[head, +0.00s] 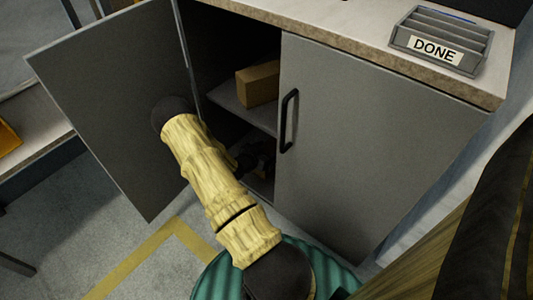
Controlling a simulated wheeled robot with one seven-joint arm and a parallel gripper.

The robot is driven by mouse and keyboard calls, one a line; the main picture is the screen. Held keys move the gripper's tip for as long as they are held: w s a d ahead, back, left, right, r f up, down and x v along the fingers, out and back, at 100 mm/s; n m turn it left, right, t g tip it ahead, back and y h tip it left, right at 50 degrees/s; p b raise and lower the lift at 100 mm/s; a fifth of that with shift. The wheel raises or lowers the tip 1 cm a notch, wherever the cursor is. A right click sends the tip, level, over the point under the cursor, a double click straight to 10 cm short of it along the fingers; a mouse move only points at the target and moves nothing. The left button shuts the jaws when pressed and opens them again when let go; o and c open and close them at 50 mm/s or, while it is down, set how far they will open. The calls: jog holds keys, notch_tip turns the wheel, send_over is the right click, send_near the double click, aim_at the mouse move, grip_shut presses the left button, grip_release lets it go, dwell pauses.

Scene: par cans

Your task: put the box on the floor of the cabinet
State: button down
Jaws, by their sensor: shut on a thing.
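The cabinet (375,130) stands ahead with its left door (115,105) swung open and its right door shut. A brown box (258,84) sits on the cabinet's inner shelf (238,108), partly hidden by the right door's edge. My gripper (256,160) is a dark shape in the shadowed space below that shelf, partly behind my arm. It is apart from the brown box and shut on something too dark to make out. The cabinet floor (262,188) shows only as a small strip.
The right door has a black handle (290,120). A grey tray labelled DONE (441,42) stands on the worktop (345,35). The open left door stands close to my arm. A bench edge (35,150) is at the far left. Yellow tape (135,265) marks the grey floor.

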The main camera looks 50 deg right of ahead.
dwell(0.3)
jog(key=shift+c, duration=1.6)
grip_release()
jog(key=shift+r, duration=0.15)
jog(key=p+v, duration=0.6)
jog(key=v, duration=0.6)
